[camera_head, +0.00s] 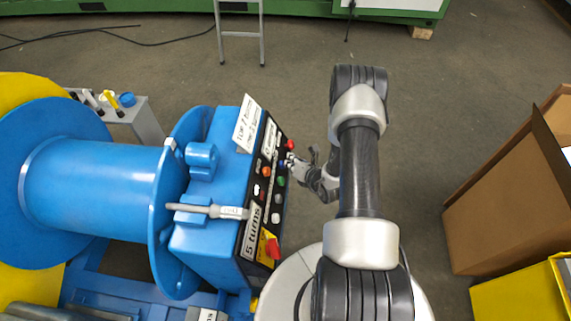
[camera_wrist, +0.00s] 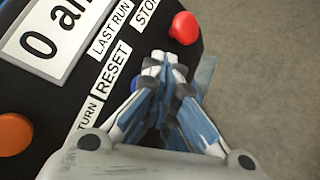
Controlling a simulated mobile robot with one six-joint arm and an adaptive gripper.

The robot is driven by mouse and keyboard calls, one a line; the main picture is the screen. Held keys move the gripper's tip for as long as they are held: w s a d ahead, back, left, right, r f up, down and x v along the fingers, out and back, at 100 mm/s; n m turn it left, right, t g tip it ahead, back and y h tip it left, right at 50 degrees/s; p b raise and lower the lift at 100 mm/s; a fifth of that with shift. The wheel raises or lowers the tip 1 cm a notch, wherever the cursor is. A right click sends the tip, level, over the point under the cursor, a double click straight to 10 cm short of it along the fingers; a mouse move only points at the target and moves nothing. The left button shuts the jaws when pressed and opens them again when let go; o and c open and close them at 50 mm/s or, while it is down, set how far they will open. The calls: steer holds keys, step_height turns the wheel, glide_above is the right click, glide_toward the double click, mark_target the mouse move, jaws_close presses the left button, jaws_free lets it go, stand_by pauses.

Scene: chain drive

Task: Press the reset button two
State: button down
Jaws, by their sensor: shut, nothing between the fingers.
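The blue machine's black control panel (camera_head: 262,192) carries several coloured buttons. In the wrist view a RESET label (camera_wrist: 111,69) sits between the LAST RUN and TURN labels. A blue button (camera_wrist: 135,84) beside it is mostly hidden behind my fingers. My gripper (camera_wrist: 164,60) is shut and empty, with its fingertips over the panel edge near the RESET label. In the head view my gripper (camera_head: 291,159) is at the panel's right side, just below the red button. I cannot tell whether the fingertips touch the panel.
A red stop button (camera_wrist: 184,28) lies close beyond my fingertips. An orange button (camera_wrist: 14,134) is at the left. In the head view a red switch on a yellow plate (camera_head: 270,248) is at the panel's lower end.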

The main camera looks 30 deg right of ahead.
stand_by(0.6)
steer(key=shift+s+d+r, duration=0.4)
steer(key=shift+s+d, duration=0.1)
steer(key=shift+d, duration=0.15)
steer(key=shift+p, duration=0.3)
steer(key=s+d+r, duration=0.1)
steer(key=s+d+r+p, duration=0.1)
steer(key=d, duration=0.1)
steer(key=shift+s+d+r, duration=0.1)
steer(key=shift+s+d, duration=0.15)
steer(key=shift+s, duration=0.1)
steer(key=shift+r, duration=0.1)
